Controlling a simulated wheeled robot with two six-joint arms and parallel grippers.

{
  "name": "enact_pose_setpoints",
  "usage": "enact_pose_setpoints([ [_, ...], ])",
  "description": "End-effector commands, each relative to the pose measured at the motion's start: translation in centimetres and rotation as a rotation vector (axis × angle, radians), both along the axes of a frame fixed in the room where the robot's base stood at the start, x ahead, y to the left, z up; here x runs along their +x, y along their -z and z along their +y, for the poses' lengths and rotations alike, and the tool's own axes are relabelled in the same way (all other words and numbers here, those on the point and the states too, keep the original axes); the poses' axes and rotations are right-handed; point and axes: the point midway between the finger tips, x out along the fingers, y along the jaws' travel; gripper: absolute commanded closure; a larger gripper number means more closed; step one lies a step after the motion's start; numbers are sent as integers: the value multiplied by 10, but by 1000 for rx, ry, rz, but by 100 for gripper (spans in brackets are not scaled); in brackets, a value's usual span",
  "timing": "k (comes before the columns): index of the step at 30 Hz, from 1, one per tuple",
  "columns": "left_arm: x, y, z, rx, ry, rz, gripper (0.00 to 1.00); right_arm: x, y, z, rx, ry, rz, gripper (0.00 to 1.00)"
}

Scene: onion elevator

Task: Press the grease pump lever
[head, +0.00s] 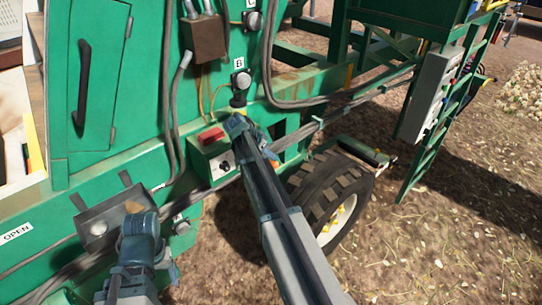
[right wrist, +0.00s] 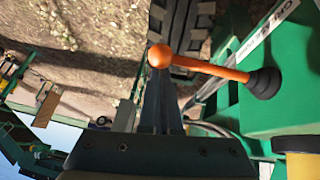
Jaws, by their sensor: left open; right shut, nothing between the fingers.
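An orange lever (right wrist: 215,68) with a round knob shows in the right wrist view, rising from a black rubber boot (right wrist: 264,83) on a green housing. My right gripper (right wrist: 160,95) is shut and empty, its fingertips close to the knob; I cannot tell whether they touch. In the head view my right gripper (head: 237,124) is at the green machine, beside a control box with a red switch (head: 211,135), and the lever is not distinguishable there. My left gripper (head: 139,222) is at the lower left, near a metal bracket (head: 100,222). Its fingers are hard to make out.
The green machine (head: 110,125) fills the left, with hoses (head: 172,120) and a black door handle (head: 82,85). A wheel (head: 325,190) stands right of my right arm. A grey control box (head: 430,92) and green ladder (head: 440,130) are further right. Open ground lies at lower right.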

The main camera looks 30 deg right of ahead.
Motion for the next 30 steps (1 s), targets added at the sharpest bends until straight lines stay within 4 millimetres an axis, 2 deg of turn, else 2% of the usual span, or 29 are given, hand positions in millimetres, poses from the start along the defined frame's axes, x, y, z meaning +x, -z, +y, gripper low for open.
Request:
enact_pose_setpoints([
  [6,0,25,0,1,2,0,31,-10,27,0,29,2,-136,100],
  [15,0,56,0,2,10,0,31,-9,55,0,73,1,-332,100],
  [21,0,68,0,3,13,0,31,-4,67,0,77,2,-347,100],
  [30,0,74,0,2,15,1,31,-3,73,0,77,2,-345,100],
])
